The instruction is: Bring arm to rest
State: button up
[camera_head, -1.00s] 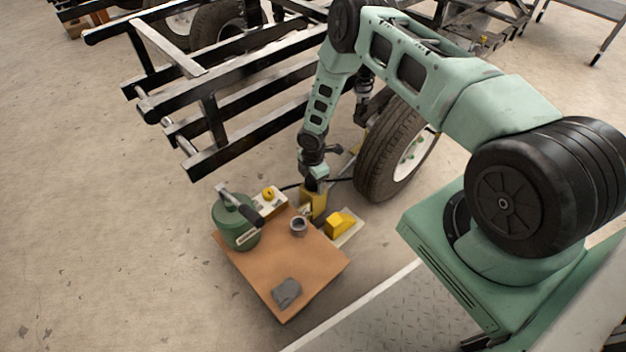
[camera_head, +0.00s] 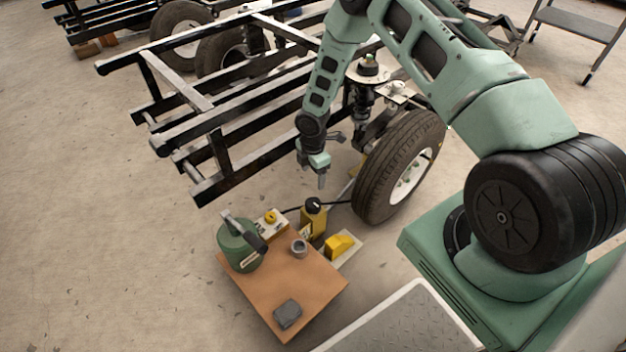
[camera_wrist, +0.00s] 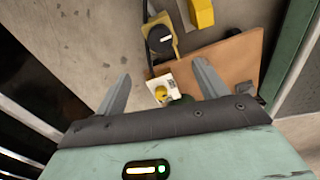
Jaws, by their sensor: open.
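My gripper (camera_head: 322,182) hangs in the air pointing down, above and behind the small brown table, in front of the black metal frame and left of the tire. In the wrist view its two fingers (camera_wrist: 160,92) are spread apart with nothing held between them. Part of my green arm (camera_head: 325,85) rises from the gripper to the top edge of the head view, where its upper bend is cut off.
The brown board (camera_head: 300,285) carries a green canister (camera_head: 238,248), a small grey cup (camera_head: 299,248) and a dark grey block (camera_head: 287,313). The black frame (camera_head: 215,125) and tire (camera_head: 385,180) are close to my arm.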

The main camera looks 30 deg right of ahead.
jog(key=shift+r, duration=0.7)
jog(key=s+a+r+m, duration=0.35)
jog(key=a+r, duration=0.45)
jog(key=r, duration=0.4)
jog(key=s+a+r+m, duration=0.2)
jog(key=s+a+r, duration=0.3)
jog(key=a+r, duration=0.5)
jog(key=s+a+r+m, duration=0.1)
jog(key=s+r+m, duration=0.1)
jog(key=s+r, duration=0.7)
jog(key=s+a+r+m, duration=0.1)
jog(key=s+r+m, duration=0.3)
jog(key=s, duration=0.9)
notch_tip(320, 180, up, 31)
jog(key=p, duration=3)
jog(key=shift+s+a+r+n+y+p, duration=0.15)
jog(key=shift+n+y+p, duration=0.15)
jog(key=shift+n+p, duration=0.15)
